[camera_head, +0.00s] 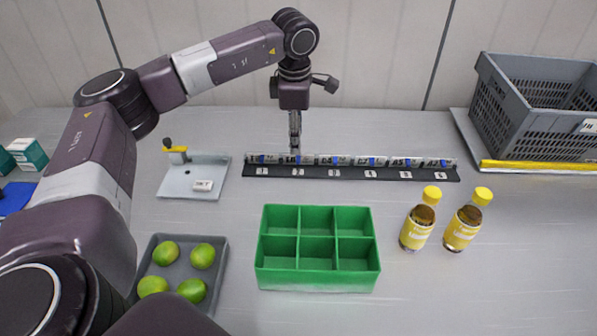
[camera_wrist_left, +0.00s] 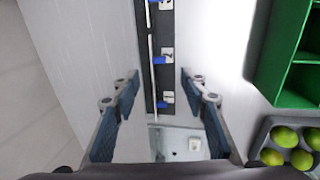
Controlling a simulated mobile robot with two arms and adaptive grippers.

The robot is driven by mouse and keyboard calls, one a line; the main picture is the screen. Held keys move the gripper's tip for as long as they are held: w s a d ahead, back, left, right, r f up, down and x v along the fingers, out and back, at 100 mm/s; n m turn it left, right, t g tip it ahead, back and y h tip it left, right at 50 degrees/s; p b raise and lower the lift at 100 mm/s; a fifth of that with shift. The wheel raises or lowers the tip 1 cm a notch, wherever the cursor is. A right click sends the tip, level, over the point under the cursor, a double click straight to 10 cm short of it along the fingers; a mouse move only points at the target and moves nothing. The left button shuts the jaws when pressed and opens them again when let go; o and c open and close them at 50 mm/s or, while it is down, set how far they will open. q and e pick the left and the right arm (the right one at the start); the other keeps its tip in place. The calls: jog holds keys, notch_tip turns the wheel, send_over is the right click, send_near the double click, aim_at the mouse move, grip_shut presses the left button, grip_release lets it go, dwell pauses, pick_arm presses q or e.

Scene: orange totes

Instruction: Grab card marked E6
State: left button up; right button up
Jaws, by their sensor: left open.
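Several white cards (camera_head: 335,160) stand in a row along a long black rack (camera_head: 350,173), each with a blue mark and a numbered tag in front. Their printing is too small to read with certainty, so I cannot tell which one is E6. My left gripper (camera_head: 295,150) points down over the second card from the left and partly hides it. In the left wrist view its two blue-padded fingers (camera_wrist_left: 160,82) are apart, with the dark rack (camera_wrist_left: 150,95) and its tags lying beyond and between them. I see no card held. My right gripper is not in view.
A green divided box (camera_head: 318,285) stands in front of the rack. Two yellow-capped bottles (camera_head: 416,225) are right of it. A grey tray of limes (camera_head: 222,245) is at the left front. A pale stand (camera_head: 180,185) is left of the rack. A grey crate (camera_head: 500,110) is back right.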

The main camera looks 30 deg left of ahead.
aim_at(297, 158)
pick_arm(q)
jog(key=f, duration=0.2)
jog(key=w+f+p, duration=0.1)
jog(key=f, duration=0.1)
jog(key=a+f+p, duration=0.1)
jog(key=f, duration=0.2)
jog(key=shift+w, duration=0.2)
jog(key=shift+f, duration=0.3)
jog(key=shift+c, duration=0.3)
jog(key=c, duration=0.8)
jog(key=shift+c, duration=0.2)
jog(key=shift+r, duration=0.1)
